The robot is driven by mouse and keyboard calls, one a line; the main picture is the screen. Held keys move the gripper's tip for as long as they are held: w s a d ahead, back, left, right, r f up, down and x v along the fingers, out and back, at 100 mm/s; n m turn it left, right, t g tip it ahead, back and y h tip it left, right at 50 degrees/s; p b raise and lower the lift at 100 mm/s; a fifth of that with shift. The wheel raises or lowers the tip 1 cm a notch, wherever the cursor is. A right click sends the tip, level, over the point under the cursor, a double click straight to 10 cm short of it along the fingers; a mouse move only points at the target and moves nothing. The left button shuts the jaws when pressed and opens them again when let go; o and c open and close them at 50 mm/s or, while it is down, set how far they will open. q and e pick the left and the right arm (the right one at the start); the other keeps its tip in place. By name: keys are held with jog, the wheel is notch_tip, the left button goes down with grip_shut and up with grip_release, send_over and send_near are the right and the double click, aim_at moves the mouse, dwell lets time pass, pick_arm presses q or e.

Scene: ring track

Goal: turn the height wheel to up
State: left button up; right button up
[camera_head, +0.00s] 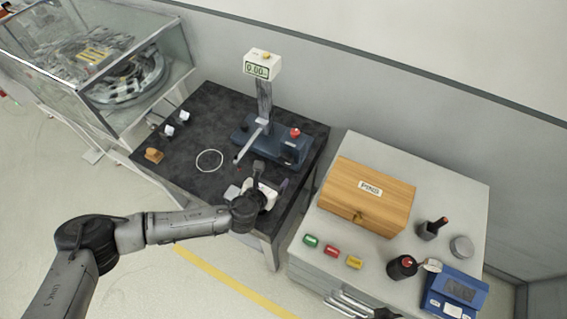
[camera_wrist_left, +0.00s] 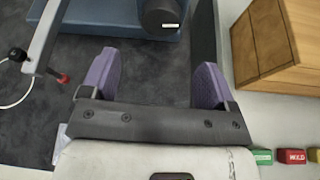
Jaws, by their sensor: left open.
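A blue measuring stand (camera_head: 262,140) with an upright post and a display reading 0.00 (camera_head: 257,70) stands on the dark table. A dark round knob with a small white label, which looks like the height wheel (camera_wrist_left: 160,12), is on the stand's near side at the top of the left wrist view. My left gripper (camera_head: 270,180) is open and empty, in front of the stand. Its two purple fingers (camera_wrist_left: 155,82) are spread apart, with the knob beyond them and not touching. The wheel's setting cannot be read.
A thin arm with a red tip (camera_wrist_left: 62,78) reaches from the stand at left. A white ring mark (camera_head: 209,153) lies on the table (camera_head: 190,180). A wooden PINS box (camera_head: 345,200) stands on the grey cabinet at right. A glass case (camera_head: 135,85) is at left.

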aim_at(285, 163)
pick_arm(q)
jog(key=b+x, duration=0.1)
jog(key=x, duration=0.8)
jog(key=shift+w+d+b, duration=0.1)
jog(key=shift+b, duration=0.3)
jog(key=c, duration=0.9)
jog(key=shift+n+g+h+p, duration=0.35)
jog(key=shift+n+h, duration=0.35)
jog(key=shift+n, duration=0.2)
jog(key=shift+n+g+h, duration=0.25)
jog(key=shift+n+h, duration=0.55)
jog(key=shift+n, duration=0.5)
